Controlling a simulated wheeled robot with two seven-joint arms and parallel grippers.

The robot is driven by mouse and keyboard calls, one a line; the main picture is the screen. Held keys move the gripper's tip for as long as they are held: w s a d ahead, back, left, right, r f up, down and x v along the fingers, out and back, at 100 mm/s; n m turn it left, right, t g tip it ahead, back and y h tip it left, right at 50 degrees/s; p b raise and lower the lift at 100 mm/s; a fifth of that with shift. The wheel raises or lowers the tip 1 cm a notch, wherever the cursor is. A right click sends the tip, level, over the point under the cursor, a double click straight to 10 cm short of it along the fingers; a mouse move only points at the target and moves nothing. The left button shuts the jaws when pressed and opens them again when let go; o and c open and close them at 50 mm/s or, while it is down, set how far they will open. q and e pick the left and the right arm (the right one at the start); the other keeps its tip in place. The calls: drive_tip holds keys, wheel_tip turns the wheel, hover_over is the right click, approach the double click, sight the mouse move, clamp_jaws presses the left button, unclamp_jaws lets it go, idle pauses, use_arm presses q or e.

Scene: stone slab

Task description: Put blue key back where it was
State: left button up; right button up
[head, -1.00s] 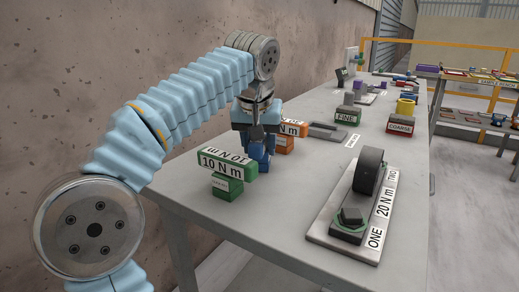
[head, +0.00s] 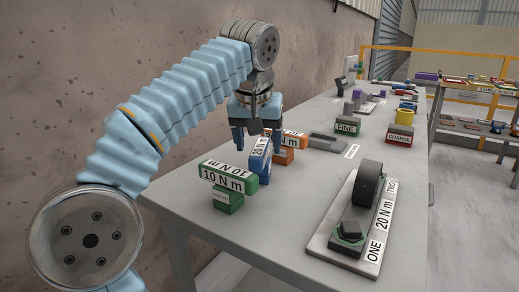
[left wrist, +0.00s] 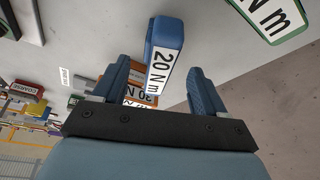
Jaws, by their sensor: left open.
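The blue key (head: 259,162), labelled 20 N m, stands on the grey table between the green 10 N m key (head: 228,179) and the orange 30 N m key (head: 284,156). Whether it sits in a holder is hidden. My left gripper (head: 256,138) is open just above and behind it, empty. In the left wrist view the blue key (left wrist: 164,50) shows between and beyond the open fingers of my left gripper (left wrist: 159,78), apart from both. My right gripper is not in view.
A grey plate (head: 325,240) marked ONE, 20 N m, TWO carries a hex nut and a dark upright ring at the front right. A grey tray (head: 327,143), the FINE block (head: 346,127) and the COARSE block (head: 399,136) stand farther back. The table's middle is clear.

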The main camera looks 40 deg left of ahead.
use_arm(q)
drive_tip(key=p+v, duration=0.2)
drive_tip(key=v, duration=0.5)
drive_tip(key=shift+r, duration=0.1)
